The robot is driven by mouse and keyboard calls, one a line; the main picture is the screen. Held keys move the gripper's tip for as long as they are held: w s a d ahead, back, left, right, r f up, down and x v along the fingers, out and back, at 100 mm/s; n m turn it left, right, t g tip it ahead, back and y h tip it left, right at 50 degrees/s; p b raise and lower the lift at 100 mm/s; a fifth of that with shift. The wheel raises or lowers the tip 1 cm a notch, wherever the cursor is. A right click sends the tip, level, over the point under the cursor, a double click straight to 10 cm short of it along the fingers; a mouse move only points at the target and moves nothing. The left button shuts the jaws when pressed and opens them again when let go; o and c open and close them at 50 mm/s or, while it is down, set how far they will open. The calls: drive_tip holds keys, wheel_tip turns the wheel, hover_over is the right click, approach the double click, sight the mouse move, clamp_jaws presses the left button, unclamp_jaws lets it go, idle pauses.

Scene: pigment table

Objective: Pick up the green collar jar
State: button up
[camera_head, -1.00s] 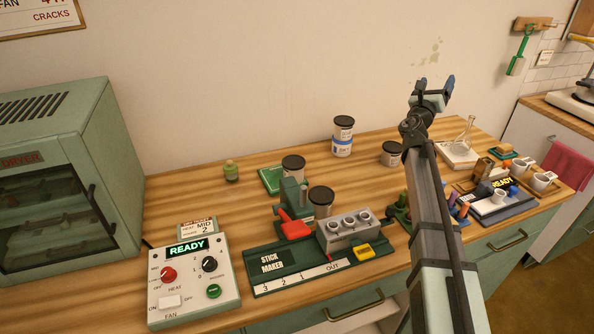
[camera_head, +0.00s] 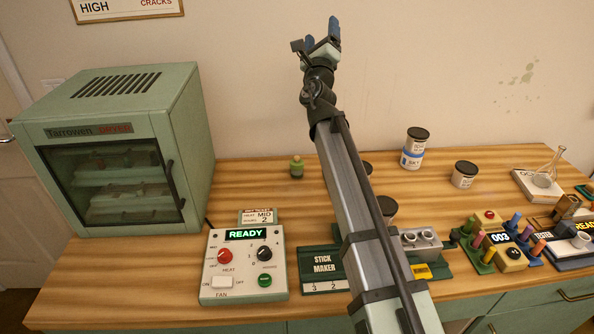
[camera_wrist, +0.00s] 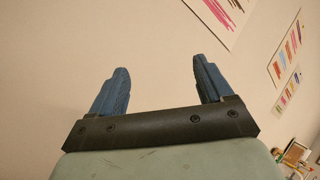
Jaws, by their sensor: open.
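The wrist view shows no jar.
A blue-labelled tin (camera_head: 413,149) and another dark-lidded tin (camera_head: 464,175) stand at the back right. My arm partly hides the stick maker (camera_head: 322,262) and two more tins. The control box (camera_head: 243,270) is in front. The table around the green jar is clear.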

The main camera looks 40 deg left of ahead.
drive_tip(key=s+d+f+m+t+h, duration=0.15)
drive_tip(key=s+f+m+h, duration=0.25)
drive_tip(key=s+f+m, duration=0.5)
drive_tip(key=s+d+f+m+h, duration=0.2)
drive_tip(key=s+f+m+h, duration=0.3)
drive_tip(key=s, duration=0.5)
drive_tip(key=g+h, duration=0.3)
drive_tip(key=g, duration=0.5)
approach(293, 170)
drive_tip(key=shift+s+r+t, duration=0.2)
drive_tip(key=shift+s+t, duration=0.05)
drive_tip(key=shift+s, duration=0.1)
drive_tip(key=shift+w+f, duration=0.15)
drive_tip(key=shift+f, duration=0.05)
drive_tip(key=x, duration=0.8)
drive_tip(key=shift+a, duration=0.1)
drive_tip(key=shift+x, duration=2.7)
drive_tip(key=shift+f, duration=0.15)
